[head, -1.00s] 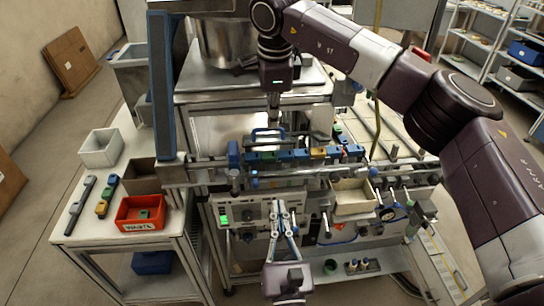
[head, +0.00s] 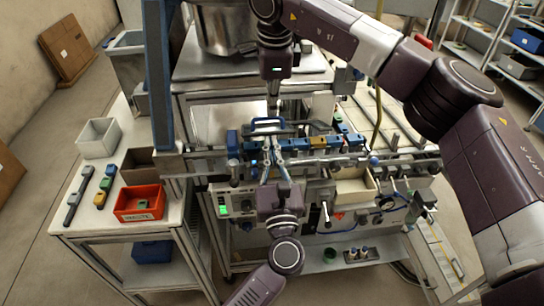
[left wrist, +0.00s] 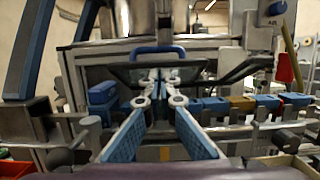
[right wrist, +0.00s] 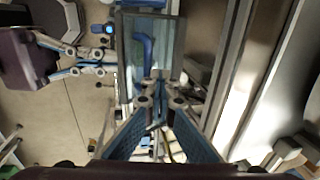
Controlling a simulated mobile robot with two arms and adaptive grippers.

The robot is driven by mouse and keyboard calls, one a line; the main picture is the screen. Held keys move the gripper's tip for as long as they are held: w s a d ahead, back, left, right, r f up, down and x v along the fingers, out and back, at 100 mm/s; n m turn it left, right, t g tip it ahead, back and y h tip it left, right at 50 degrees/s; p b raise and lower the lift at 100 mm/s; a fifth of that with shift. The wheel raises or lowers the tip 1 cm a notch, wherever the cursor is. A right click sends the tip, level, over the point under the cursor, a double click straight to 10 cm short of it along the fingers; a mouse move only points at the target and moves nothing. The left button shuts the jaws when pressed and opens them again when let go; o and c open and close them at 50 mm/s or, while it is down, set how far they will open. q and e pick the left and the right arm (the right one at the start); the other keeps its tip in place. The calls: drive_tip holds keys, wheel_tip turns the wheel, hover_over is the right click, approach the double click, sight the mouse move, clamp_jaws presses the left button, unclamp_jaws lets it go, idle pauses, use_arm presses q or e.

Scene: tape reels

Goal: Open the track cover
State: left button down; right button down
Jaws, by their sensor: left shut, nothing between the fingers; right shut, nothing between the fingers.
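The track cover is a clear, dark-edged panel with a blue loop handle (head: 267,122), above the row of coloured blocks on the track. The handle also shows in the left wrist view (left wrist: 158,51) and in the right wrist view (right wrist: 146,55). My left gripper (head: 267,158) is shut and empty in front of the track, its fingertips below the handle. My right gripper (head: 273,108) is shut and empty, pointing down close to the handle from above and behind. Whether either gripper touches the cover, I cannot tell.
A red waste bin (head: 138,216) and a white bin (head: 99,138) stand on the left side table. A cream tray (head: 354,197) sits at the front right. A large metal vessel (head: 220,30) stands behind.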

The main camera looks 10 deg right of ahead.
use_arm(q)
drive_tip(key=shift+w+r, duration=0.15)
drive_tip(key=shift+r, duration=0.35)
use_arm(e)
drive_tip(key=shift+s+f, duration=0.15)
use_arm(q)
drive_tip(key=shift+w+r, duration=0.2)
drive_tip(key=shift+r, duration=0.25)
drive_tip(key=shift+w+r, duration=0.2)
drive_tip(key=shift+r, duration=0.25)
use_arm(e)
drive_tip(key=shift+s+a+f, duration=0.1)
drive_tip(key=shift+a, duration=0.05)
drive_tip(key=c, duration=2.7)
unclamp_jaws()
drive_tip(key=shift+c, duration=0.2)
drive_tip(key=o, duration=0.5)
drive_tip(key=shift+o, duration=0.8)
use_arm(q)
drive_tip(key=shift+s, duration=0.15)
use_arm(e)
drive_tip(key=shift+r, duration=0.25)
